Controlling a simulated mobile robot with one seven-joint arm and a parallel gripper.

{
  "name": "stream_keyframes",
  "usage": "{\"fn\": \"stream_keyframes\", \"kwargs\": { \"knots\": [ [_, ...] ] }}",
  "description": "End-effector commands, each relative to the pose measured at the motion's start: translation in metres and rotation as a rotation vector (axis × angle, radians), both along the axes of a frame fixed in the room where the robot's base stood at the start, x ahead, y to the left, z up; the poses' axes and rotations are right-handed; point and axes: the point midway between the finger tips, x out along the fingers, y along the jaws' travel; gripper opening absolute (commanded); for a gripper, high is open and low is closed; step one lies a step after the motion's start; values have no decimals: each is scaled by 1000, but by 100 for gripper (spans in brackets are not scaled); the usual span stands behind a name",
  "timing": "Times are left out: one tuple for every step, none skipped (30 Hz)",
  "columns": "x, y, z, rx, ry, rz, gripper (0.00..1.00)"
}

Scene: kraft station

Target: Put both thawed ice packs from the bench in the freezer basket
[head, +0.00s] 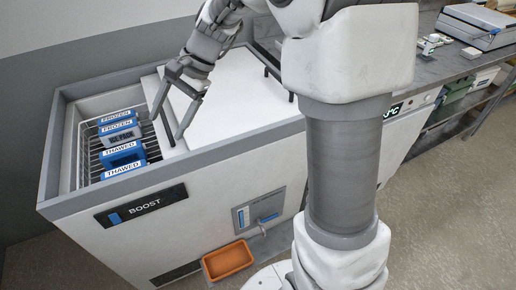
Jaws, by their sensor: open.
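Two blue ice packs with THAWED labels are in the wire freezer basket (93,161). The front thawed pack (124,170) stands near the basket's front end, and the other thawed pack (121,150) is just behind it. Two packs labelled FROZEN sit farther back, the rear frozen pack (116,118) and a nearer frozen pack (118,131). My gripper (168,130) is open with nothing visible between its fingers, above the right side of the freezer opening. It is apart from the packs. The bench (455,62) is at the upper right, partly hidden by my arm.
The chest freezer (220,165) has a white lid (203,112) covering its right part. An orange tray (228,261) sits on the floor before it. A scale-like device (478,25) and small light items (434,42) are on the bench. Boxes (483,79) stand on the shelf below.

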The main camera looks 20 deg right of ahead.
Motion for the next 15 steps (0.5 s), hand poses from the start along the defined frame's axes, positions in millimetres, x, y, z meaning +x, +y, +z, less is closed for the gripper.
{"fn": "stream_keyframes", "kwargs": {
  "knots": [
    [-14,-6,10,-45,-52,36,77],
    [-22,-10,14,-71,-81,57,77],
    [-32,-15,19,-106,-119,87,77],
    [-40,-19,23,-132,-147,110,77],
    [-47,-23,26,-159,-173,133,77],
    [-58,-29,30,-194,-209,164,77],
    [-65,-33,33,-220,-236,185,77],
    [-73,-37,36,-246,-263,207,77],
    [-83,-43,39,-281,-298,236,77],
    [-91,-47,41,-307,-322,259,77],
    [-98,-52,44,-334,-349,284,77],
    [-108,-57,46,-369,-382,314,77],
    [-115,-61,48,-395,-408,337,77],
    [-123,-66,50,-421,-432,360,77],
    [-132,-71,51,-458,-464,390,77]
  ]
}}
